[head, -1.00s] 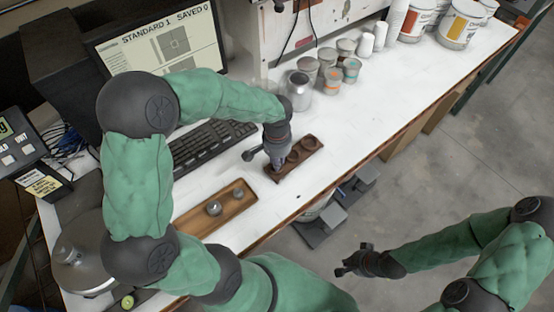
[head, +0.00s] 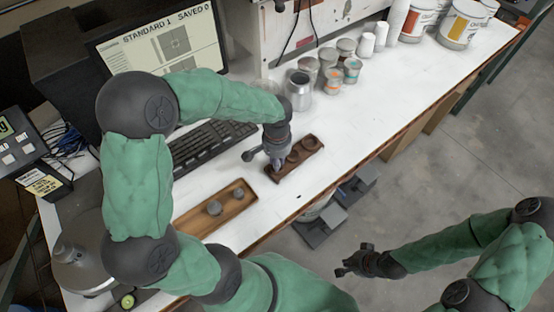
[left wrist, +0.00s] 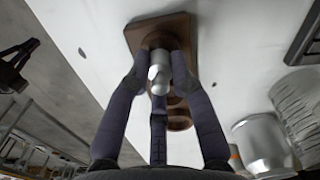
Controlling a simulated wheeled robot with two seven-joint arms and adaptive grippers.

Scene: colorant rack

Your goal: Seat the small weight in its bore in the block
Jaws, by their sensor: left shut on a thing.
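The brown block (head: 312,143) lies on the white bench with a row of round bores. It also shows in the left wrist view (left wrist: 139,37). My left gripper (head: 277,165) points down over the block's near end. In the left wrist view its fingers are shut around the small silver weight (left wrist: 158,74), which lines up with the near-end bore. The fingers hide part of that bore, and I cannot tell whether the weight's lower end is inside it. My right gripper (head: 351,265) hangs off the bench, empty, with its fingers apart.
A wooden tray (head: 238,206) with two other weights lies left of the block. A keyboard (head: 208,143) is behind it. A metal can (head: 299,90) and several small cups stand beyond the block. The bench's front edge is close to the block.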

